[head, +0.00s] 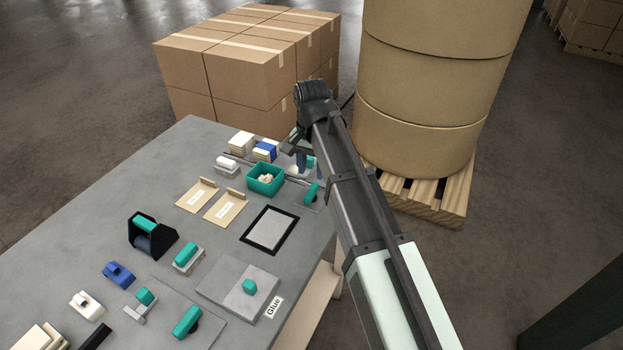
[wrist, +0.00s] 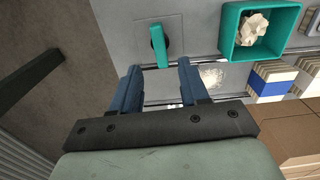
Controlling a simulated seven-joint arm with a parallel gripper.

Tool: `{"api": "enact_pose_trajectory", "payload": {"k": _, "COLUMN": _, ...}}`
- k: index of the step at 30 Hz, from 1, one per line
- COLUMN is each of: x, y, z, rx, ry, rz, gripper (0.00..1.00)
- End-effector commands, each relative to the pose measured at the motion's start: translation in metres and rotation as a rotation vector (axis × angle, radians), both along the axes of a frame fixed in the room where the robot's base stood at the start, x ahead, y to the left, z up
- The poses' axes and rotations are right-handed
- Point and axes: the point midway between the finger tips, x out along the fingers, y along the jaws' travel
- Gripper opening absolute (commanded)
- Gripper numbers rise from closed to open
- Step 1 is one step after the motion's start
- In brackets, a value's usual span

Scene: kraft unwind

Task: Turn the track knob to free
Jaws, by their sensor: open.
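A teal bar knob (wrist: 159,45) with a dark round base stands on a grey plate (wrist: 180,24) in the wrist view. It also shows in the head view (head: 312,193), at the table's right edge. No label saying track or free is readable beside it. My gripper (wrist: 158,69) is open and empty. In the wrist view its two blue fingers straddle the line of the knob, whose near end reaches the gap between the fingertips. Whether the fingers are at the knob's height is unclear. In the head view my gripper (head: 305,163) is partly hidden by my arm.
A teal bin (head: 265,179) with crumpled pale pieces stands left of the knob. A rail (wrist: 210,82) runs near the fingers. Blocks (head: 264,150) lie at the table's far end. Cartons (head: 240,70) and large kraft rolls (head: 420,90) stand beyond. Other teal knobs (head: 249,287) sit nearer.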

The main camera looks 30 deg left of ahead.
Motion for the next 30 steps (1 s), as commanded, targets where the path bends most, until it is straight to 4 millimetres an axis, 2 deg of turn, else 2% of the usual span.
{"api": "enact_pose_trajectory", "payload": {"k": 1, "x": 0.001, "y": 0.001, "z": 0.01, "rx": 0.002, "ry": -0.002, "rz": 0.0, "gripper": 0.45}}
{"api": "enact_pose_trajectory", "payload": {"k": 6, "x": 0.001, "y": 0.001, "z": 0.036, "rx": 0.001, "ry": -0.002, "rz": 0.0, "gripper": 0.45}}
{"api": "enact_pose_trajectory", "payload": {"k": 12, "x": 0.0, "y": 0.0, "z": 0.056, "rx": 0.001, "ry": -0.001, "rz": 0.0, "gripper": 0.45}}
{"api": "enact_pose_trajectory", "payload": {"k": 18, "x": 0.0, "y": 0.0, "z": 0.063, "rx": 0.0, "ry": 0.0, "rz": 0.0, "gripper": 0.45}}
{"api": "enact_pose_trajectory", "payload": {"k": 30, "x": 0.0, "y": 0.0, "z": 0.063, "rx": 0.0, "ry": 0.0, "rz": 0.0, "gripper": 0.45}}
